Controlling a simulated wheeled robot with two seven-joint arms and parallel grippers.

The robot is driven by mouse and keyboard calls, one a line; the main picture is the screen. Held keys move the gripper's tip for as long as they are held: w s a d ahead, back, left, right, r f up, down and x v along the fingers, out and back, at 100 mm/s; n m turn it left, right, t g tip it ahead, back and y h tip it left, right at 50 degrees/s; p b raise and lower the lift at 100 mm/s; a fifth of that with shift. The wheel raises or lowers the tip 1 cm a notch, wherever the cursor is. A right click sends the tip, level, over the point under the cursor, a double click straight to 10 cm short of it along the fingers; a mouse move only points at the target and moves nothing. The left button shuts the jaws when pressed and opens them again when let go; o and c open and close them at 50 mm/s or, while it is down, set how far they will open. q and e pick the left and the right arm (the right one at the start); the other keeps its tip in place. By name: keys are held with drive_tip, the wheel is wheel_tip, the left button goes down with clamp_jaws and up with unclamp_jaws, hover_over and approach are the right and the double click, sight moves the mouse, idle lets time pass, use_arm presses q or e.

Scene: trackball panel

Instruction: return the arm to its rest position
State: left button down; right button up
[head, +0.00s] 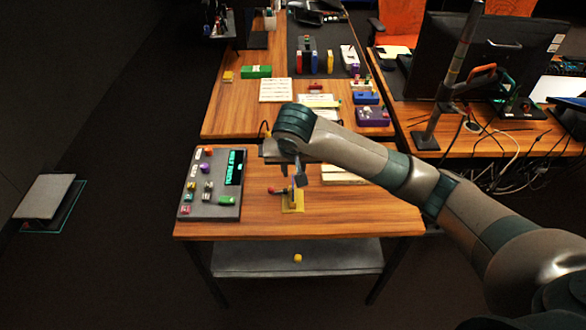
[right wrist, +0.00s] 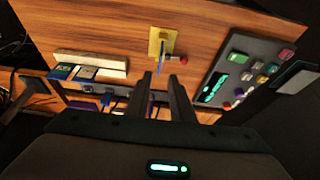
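My right arm reaches in from the right in the head view. Its gripper (head: 290,176) hangs above the front table, near a yellow-based fixture (head: 292,204) with a small red knob (head: 270,190). In the right wrist view, my right gripper (right wrist: 160,78) shows two dark fingers with a gap between them and nothing held. The yellow base (right wrist: 156,40) and red knob (right wrist: 183,61) lie just beyond the fingertips there. I cannot tell whether the fingers touch the fixture. My left gripper is in neither view.
A grey panel (head: 227,209) with coloured buttons and a green display lies left on the front table (head: 340,222). A lower shelf (head: 240,262) holds a yellow item (head: 298,258). A monitor (head: 470,65) and a pole stand at right.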

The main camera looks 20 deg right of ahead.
drive_tip(key=s+a+f+n+y, duration=0.2)
drive_tip(key=s+a+f, duration=0.1)
drive_tip(key=s+f, duration=0.4)
drive_tip(key=s+a+f+n+y, duration=0.1)
drive_tip(key=s+a+f+n, duration=0.2)
drive_tip(key=s, duration=0.5)
drive_tip(key=s+d+f+h, duration=0.1)
drive_tip(key=s+d+f, duration=0.1)
drive_tip(key=s+d, duration=0.35)
drive_tip(key=s+d+f, duration=0.2)
drive_tip(key=s, duration=0.7)
drive_tip(key=s+d+f+h, duration=0.1)
drive_tip(key=s+d+f, duration=0.15)
drive_tip(key=s, duration=0.45)
wheel_tip(320, 180, down, 28)
drive_tip(key=g, duration=0.2)
drive_tip(key=s+d+f, duration=0.2)
drive_tip(key=s+f, duration=0.7)
drive_tip(key=s+d+f+g, duration=0.1)
drive_tip(key=s+f, duration=0.7)
drive_tip(key=s, duration=0.1)
drive_tip(key=shift+s+d+f+n, duration=0.3)
drive_tip(key=shift+s+d+f, duration=0.05)
drive_tip(key=shift+d+f, duration=0.05)
